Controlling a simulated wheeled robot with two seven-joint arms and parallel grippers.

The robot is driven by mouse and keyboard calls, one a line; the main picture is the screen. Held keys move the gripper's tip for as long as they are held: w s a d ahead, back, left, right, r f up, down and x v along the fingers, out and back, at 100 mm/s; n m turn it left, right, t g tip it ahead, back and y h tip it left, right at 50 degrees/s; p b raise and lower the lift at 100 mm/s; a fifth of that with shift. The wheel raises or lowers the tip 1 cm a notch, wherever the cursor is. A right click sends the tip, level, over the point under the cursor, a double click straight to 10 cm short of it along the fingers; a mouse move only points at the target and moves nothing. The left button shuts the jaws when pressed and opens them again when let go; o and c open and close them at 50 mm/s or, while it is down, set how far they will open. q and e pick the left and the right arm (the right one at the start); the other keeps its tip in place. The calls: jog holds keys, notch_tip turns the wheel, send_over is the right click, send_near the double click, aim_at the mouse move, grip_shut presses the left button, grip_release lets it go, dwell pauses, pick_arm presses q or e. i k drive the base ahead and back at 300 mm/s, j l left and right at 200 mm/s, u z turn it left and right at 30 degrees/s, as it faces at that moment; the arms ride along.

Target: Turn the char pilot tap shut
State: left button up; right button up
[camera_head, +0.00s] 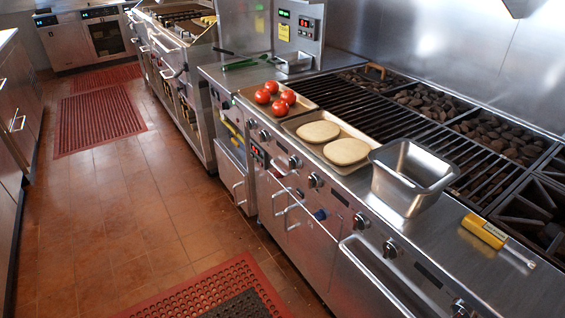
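The char grill (440,124) runs along the right, with black grates and a steel front panel. Several round control knobs line this panel, among them one knob (315,180) near the middle and another (391,248) nearer to me. A small blue fitting (320,214) sits low on the front, and a small red part (277,174) shows farther along it. I cannot tell for sure which of these is the char pilot tap, nor how it is turned. Neither of my grippers is in view.
Tomatoes (265,97) and two round breads (347,151) lie in trays on the front ledge. A steel pan (407,192) and a yellow-handled tool (485,231) are nearer. Bar handles (375,276) stick out below. Tiled floor (150,210) is open at left, with red mats (205,293).

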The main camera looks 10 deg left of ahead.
aim_at(277, 174)
jog(key=i+j+z, duration=0.3)
jog(key=i+j, duration=0.55)
jog(key=i, duration=0.15)
